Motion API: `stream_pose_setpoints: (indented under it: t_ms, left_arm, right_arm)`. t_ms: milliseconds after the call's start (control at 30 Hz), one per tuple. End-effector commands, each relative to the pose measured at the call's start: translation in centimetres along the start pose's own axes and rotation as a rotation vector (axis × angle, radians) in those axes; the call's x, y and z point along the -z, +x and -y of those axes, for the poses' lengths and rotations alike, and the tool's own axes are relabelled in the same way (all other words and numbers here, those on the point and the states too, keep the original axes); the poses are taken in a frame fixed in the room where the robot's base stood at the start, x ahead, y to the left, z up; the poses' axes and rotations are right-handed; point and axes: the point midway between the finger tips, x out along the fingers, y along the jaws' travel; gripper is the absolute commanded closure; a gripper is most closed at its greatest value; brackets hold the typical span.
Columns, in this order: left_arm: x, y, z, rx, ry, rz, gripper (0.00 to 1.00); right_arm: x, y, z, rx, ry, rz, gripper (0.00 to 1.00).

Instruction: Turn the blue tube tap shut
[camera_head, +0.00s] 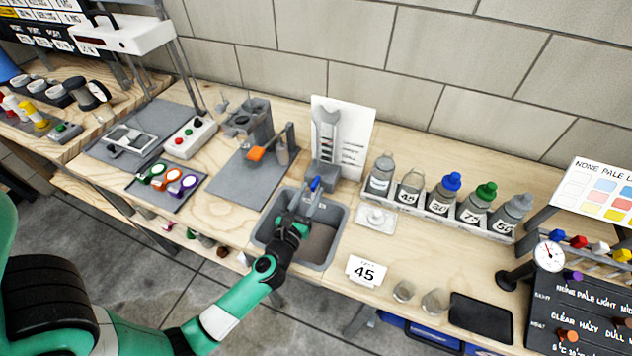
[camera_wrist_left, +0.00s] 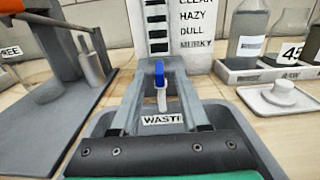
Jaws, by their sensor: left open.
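The blue tube tap (camera_head: 315,184) stands at the back of the grey sink by the wall-side card. In the left wrist view the blue tap handle (camera_wrist_left: 159,72) points upright on a pale stem (camera_wrist_left: 162,100). My left gripper (camera_head: 306,205) reaches over the sink from the front, just in front of the tap. In the left wrist view its two fingers (camera_wrist_left: 158,110) are spread, one on each side of the stem as seen from there. I cannot tell whether they touch it. My right gripper is not in view.
The grey sink (camera_head: 345,228) lies below the gripper. A card with a wrench-shaped gauge (camera_head: 350,130) stands behind the tap. A bottle rack (camera_head: 437,207) and a small white dish (camera_head: 374,234) are to the right. A stand with an orange lever (camera_head: 256,153) is to the left.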

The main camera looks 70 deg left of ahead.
Motion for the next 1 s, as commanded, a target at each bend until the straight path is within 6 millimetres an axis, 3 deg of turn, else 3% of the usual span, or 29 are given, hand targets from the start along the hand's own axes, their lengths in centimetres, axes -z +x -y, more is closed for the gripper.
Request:
stream_pose_setpoints:
  t_ms: [200, 533, 567, 800, 1000]
  left_arm:
    - [0.0, 3.7, 0.0, 0.0, 0.0, 0.001, 0.55]
    - [0.0, 4.4, 0.0, 0.001, 0.001, 0.0, 0.55]
    - [0.0, 4.4, 0.0, 0.001, 0.001, 0.0, 0.57]
    - [0.0, 4.4, 0.0, 0.001, 0.001, 0.0, 1.0]
    - [0.0, 4.4, 0.0, 0.001, 0.001, 0.0, 1.0]
  right_arm:
    - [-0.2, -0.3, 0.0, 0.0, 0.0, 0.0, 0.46]
    - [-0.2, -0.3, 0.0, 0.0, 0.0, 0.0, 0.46]
    - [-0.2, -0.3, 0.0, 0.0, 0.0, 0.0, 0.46]
    - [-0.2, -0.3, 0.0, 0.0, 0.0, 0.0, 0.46]
    - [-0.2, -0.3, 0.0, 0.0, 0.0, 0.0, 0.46]
